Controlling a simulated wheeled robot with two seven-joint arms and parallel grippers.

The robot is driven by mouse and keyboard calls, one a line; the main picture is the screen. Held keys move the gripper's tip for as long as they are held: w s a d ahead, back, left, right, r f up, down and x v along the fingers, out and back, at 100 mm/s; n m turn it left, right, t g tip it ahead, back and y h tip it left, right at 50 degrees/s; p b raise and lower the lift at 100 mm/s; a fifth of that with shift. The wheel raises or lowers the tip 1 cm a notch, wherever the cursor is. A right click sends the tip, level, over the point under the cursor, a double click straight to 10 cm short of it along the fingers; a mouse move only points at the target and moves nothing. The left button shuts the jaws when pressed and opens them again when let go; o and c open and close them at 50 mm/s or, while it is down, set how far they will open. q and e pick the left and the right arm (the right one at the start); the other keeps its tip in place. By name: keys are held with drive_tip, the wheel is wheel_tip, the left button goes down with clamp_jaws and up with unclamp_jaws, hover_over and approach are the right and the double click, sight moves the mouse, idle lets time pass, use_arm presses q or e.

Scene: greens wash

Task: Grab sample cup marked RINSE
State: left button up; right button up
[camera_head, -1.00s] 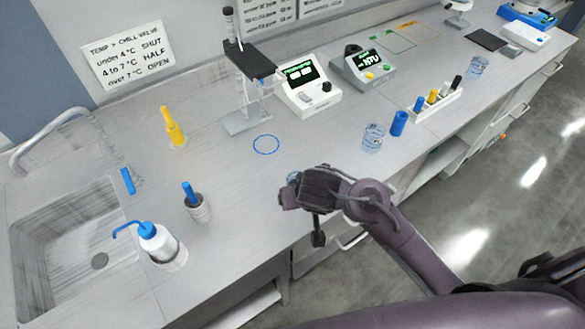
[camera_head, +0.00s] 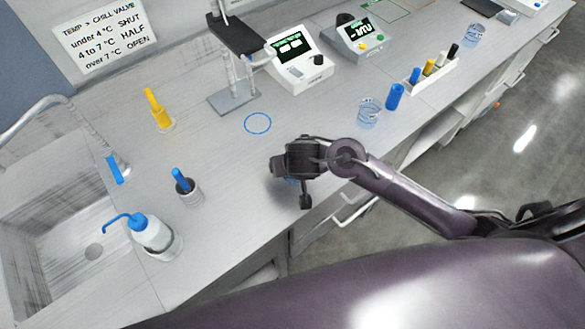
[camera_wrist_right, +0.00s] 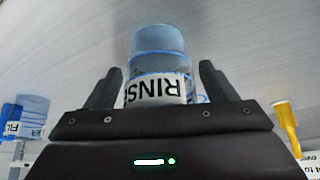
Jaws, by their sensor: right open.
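The sample cup marked RINSE (camera_wrist_right: 158,88) is clear with a blue tint and a white label. In the right wrist view it stands between the two spread fingers of my right gripper (camera_wrist_right: 162,70), with a gap on the left side; contact on the right is unclear. In the head view my right gripper (camera_head: 290,175) is low over the bench's front edge and hides most of the cup. Another clear cup (camera_head: 369,112) stands to the right, beside a blue cylinder (camera_head: 395,96). My left gripper is not in view.
A blue-handled tool in a grey holder (camera_head: 187,188), a wash bottle (camera_head: 150,233) and a sink (camera_head: 60,235) lie to the left. A blue ring (camera_head: 257,123) marks bare bench behind the gripper. A stand (camera_head: 233,97) and meter (camera_head: 298,62) are farther back.

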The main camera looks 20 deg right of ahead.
drive_tip(key=shift+s, duration=0.1)
drive_tip(key=shift+c, duration=0.4)
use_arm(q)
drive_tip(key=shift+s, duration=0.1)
use_arm(e)
drive_tip(key=c, duration=1)
drive_tip(key=shift+c, duration=0.2)
drive_tip(key=shift+r, duration=0.15)
